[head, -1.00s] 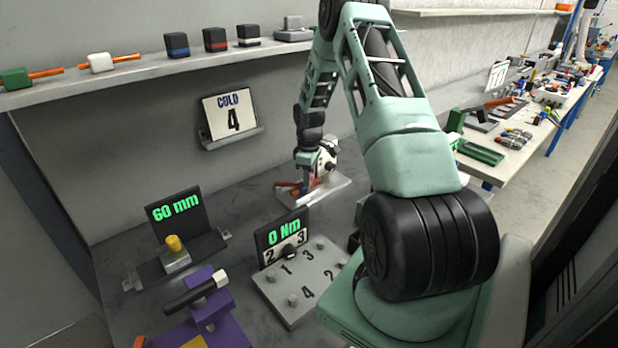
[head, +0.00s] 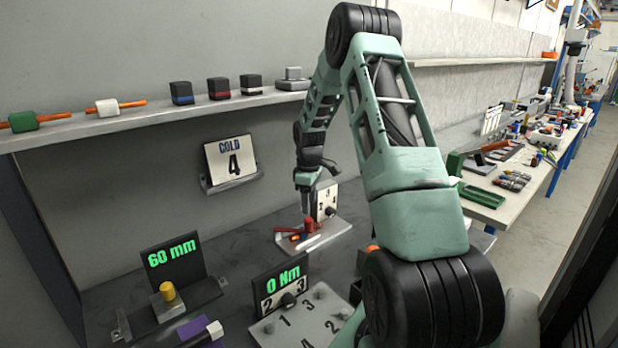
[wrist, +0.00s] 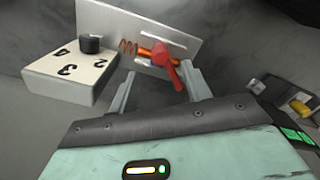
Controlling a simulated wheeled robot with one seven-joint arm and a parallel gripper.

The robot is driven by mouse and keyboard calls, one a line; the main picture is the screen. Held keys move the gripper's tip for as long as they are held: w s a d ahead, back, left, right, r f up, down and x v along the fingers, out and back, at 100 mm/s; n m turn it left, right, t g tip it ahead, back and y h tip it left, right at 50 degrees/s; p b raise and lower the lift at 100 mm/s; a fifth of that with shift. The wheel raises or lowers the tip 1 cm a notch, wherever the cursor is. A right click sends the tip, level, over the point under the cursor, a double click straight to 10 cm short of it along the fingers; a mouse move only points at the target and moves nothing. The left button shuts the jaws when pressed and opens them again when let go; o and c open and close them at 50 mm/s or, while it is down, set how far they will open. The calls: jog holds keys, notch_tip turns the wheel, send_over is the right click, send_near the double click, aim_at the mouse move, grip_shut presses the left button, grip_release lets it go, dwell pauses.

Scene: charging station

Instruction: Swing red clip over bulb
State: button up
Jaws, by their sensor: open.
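The red clip (wrist: 167,68) lies between and just beyond the two fingertips of my gripper (wrist: 160,82) in the wrist view. It sits against an orange bulb and coil (wrist: 140,50) on a light metal plate (wrist: 182,22). In the head view the red clip (head: 308,224) stands on the plate (head: 332,238) below my gripper (head: 307,205). My gripper points down, open, with nothing held. Whether the clip covers the bulb I cannot tell.
A white numbered box with a black knob (wrist: 90,44) stands beside the coil. A torque panel reading 0 Nm (head: 282,285), a 60 mm panel (head: 172,258) and a numbered plate (head: 310,322) stand nearer. A shelf (head: 150,116) runs above.

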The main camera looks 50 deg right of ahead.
notch_tip(320, 180, up, 10)
jog(key=shift+f+b, duration=0.2)
jog(key=shift+b, duration=0.25)
jog(key=a+r+n, duration=0.2)
jog(key=a+r, duration=0.1)
jog(key=a, duration=3.1)
jog(key=s+a, duration=0.7)
jog(key=a, duration=0.3)
jog(key=s+a+f+n, duration=0.1)
jog(key=s+a, duration=0.3)
jog(key=s, duration=0.4)
jog(key=s+a+f, duration=0.1)
jog(key=s+a, duration=0.3)
jog(key=s, duration=0.5)
jog(key=shift+n+y, duration=0.3)
jog(key=shift+n, duration=0.1)
jog(key=shift+f, duration=0.1)
